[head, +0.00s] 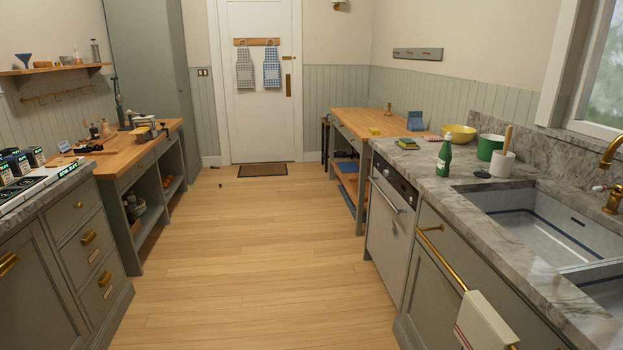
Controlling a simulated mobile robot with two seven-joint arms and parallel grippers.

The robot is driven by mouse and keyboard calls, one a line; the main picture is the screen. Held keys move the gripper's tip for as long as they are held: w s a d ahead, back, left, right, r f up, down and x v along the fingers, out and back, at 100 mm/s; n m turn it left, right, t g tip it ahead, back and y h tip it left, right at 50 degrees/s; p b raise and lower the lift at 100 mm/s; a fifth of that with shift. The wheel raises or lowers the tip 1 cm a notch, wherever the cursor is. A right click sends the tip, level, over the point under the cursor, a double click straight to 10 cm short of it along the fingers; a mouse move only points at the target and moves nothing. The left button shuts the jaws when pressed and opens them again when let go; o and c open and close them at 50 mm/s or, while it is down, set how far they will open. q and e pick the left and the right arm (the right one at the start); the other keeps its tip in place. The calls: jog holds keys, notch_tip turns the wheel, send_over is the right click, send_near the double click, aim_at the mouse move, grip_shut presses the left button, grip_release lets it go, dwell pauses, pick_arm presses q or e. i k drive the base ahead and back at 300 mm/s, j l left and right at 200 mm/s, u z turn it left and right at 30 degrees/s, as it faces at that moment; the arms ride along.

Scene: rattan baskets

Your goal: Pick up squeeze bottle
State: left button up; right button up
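A green bottle with a pale cap (445,157) stands upright on the right-hand stone counter, near its front edge above the dishwasher. It looks like the squeeze bottle, though its label is too small to read. Neither of my grippers is in view.
The right counter (500,226) also holds a yellow bowl (458,134), a green pot (490,147), a white crock (502,163) and a sponge (407,143). A sink (540,222) lies nearer. Wooden worktables stand further back on both sides. The wood floor (245,260) between the counters is clear.

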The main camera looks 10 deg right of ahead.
aim_at(445, 154)
jog(key=i, duration=1.35)
jog(key=i+j+z, duration=0.1)
jog(key=i+z, duration=0.15)
jog(key=i, duration=0.3)
jog(key=i+j+z, duration=0.3)
jog(key=i, duration=0.25)
jog(key=i+l, duration=0.05)
jog(key=l, duration=0.05)
